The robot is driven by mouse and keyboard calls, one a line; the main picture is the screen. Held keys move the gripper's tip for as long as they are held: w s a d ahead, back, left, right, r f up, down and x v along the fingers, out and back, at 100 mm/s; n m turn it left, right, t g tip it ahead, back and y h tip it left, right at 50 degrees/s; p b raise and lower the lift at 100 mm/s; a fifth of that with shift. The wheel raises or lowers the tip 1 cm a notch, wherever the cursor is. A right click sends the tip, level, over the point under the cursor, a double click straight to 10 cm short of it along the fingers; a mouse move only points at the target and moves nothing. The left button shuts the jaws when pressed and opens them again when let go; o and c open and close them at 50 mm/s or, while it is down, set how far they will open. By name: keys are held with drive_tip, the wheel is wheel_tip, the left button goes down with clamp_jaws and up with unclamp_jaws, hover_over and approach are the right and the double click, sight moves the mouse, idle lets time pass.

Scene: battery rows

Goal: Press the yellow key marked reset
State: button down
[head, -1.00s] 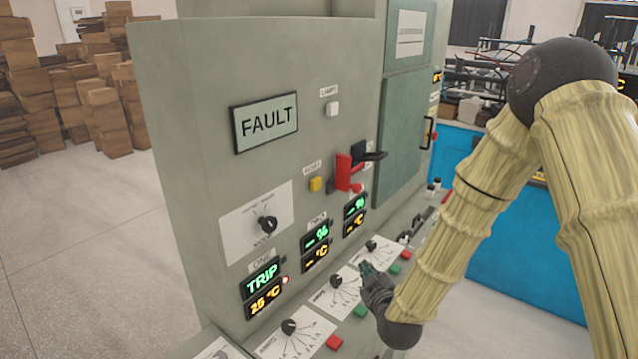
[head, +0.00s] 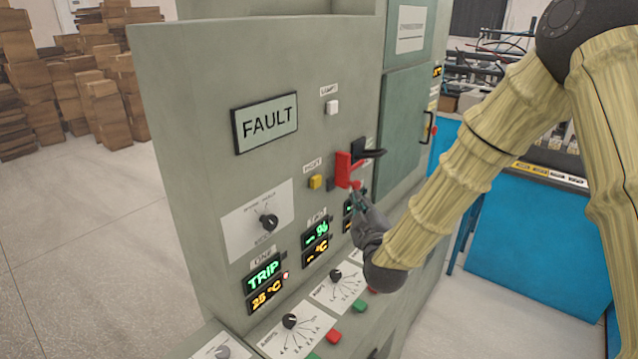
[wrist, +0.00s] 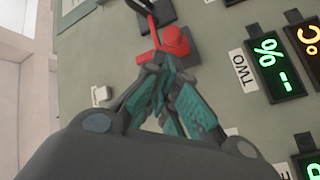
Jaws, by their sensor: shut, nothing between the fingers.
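The yellow key (head: 315,182) sits on the grey-green panel, below a small white label whose text is too small to read surely. My gripper (head: 355,198) is shut and empty, to the right of the yellow key and slightly lower, just below the red switch (head: 344,170). In the wrist view the fingertips (wrist: 160,68) overlap the lower part of the red switch (wrist: 172,42); I cannot tell whether they touch it. The yellow key does not show in the wrist view.
A FAULT display (head: 265,122) is at the upper left and a white button (head: 332,107) is above the red switch. A black rotary knob (head: 268,222) is to the lower left. A sloped desk below holds dials, a red button (head: 333,335) and a green button (head: 360,305).

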sight(316, 181)
drive_tip(key=shift+a, duration=0.1)
drive_tip(key=w+a, duration=0.5)
drive_tip(key=a, duration=0.2)
idle(0.4)
drive_tip(key=shift+a, duration=0.2)
idle(1.3)
drive_tip(key=shift+w+a, duration=0.2)
drive_tip(key=shift+a, duration=0.05)
drive_tip(key=shift+w+a, duration=0.25)
drive_tip(key=shift+a, duration=0.1)
idle(1.0)
drive_tip(key=shift+s+d, duration=0.1)
drive_tip(key=shift+d, duration=0.1)
drive_tip(key=shift+s+d+b, duration=0.4)
drive_tip(key=shift+d, duration=0.1)
idle(0.3)
